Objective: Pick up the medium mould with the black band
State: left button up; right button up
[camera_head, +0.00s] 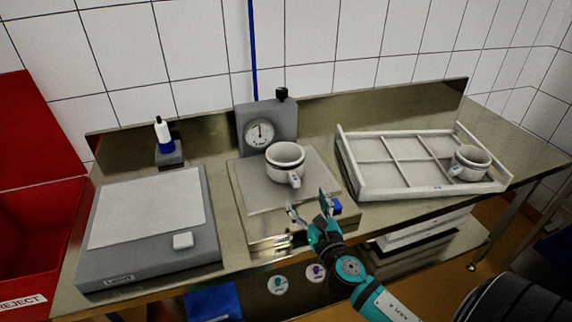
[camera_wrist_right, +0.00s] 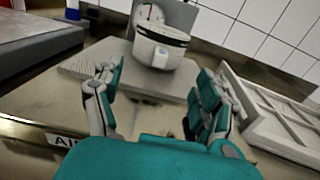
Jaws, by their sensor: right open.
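A white round mould (camera_head: 284,163) with a dark band below its rim and a small tag at its front stands upright on the plate of the dial scale (camera_head: 252,188). In the right wrist view the mould (camera_wrist_right: 158,52) shows its black band clearly and sits ahead of the fingers. My right gripper (camera_head: 308,204) is open and empty at the front edge of the scale, apart from the mould. Its two fingers also show in the right wrist view (camera_wrist_right: 155,78). A second banded mould (camera_head: 470,160) is in the right end of the divided tray. My left gripper is out of view.
The white divided tray (camera_head: 350,178) lies right of the dial scale. A red reject bin (camera_head: 40,215) is at far left.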

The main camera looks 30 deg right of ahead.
aim_at(297, 184)
jog(key=x, duration=0.7)
jog(key=p+x, duration=0.1)
jog(key=x, duration=0.2)
jog(key=shift+w+d+f, duration=0.25)
jog(key=shift+w+f, duration=0.05)
jog(key=shift+w, duration=0.05)
jog(key=shift+s, duration=0.1)
jog(key=shift+r, duration=0.1)
grip_shut()
